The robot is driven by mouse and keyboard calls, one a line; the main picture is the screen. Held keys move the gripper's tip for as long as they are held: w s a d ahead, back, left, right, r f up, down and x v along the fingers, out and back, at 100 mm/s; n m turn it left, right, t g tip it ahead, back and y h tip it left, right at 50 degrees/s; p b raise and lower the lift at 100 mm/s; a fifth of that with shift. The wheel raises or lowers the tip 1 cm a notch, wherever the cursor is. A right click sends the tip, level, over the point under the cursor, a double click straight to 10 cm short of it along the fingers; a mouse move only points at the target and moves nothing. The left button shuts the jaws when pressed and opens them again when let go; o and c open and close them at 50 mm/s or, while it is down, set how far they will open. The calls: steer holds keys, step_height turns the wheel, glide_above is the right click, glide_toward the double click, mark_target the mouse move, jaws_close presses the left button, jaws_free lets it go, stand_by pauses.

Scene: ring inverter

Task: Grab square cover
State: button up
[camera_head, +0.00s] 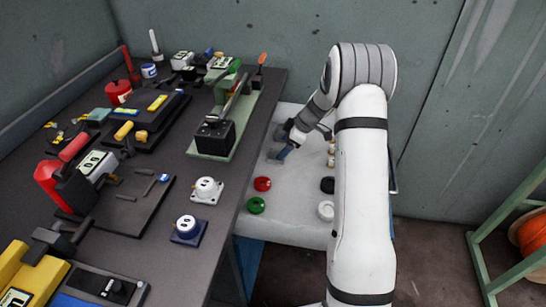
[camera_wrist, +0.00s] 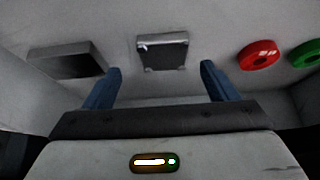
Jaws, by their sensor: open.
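Two square pieces show in the wrist view on a light grey surface. One is a grey square piece (camera_wrist: 162,52) with a paler rim and corner marks, lying beyond and roughly centred between my fingertips. The other is a plain dark grey square piece (camera_wrist: 65,62) to the left, outside my left finger. I cannot tell for sure which is the square cover. My gripper (camera_wrist: 160,84) is open and empty, with its two blue fingers apart and not on either piece. In the head view my gripper (camera_head: 280,149) is low over the light tray (camera_head: 290,213); the square pieces are hidden there.
A red round piece (camera_head: 262,183) and a green one (camera_head: 256,205) lie on the tray's left side; black (camera_head: 327,185) and white (camera_head: 326,211) ones lie right. The dark workbench (camera_head: 222,205) with several devices borders the tray's left. Tray walls rise around the pieces.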

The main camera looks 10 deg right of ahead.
mark_target(277, 154)
steer(key=x, duration=0.3)
steer(key=shift+a+f, duration=0.15)
steer(key=shift+f, duration=0.15)
steer(key=shift+c, duration=0.4)
steer(key=c, duration=1.1)
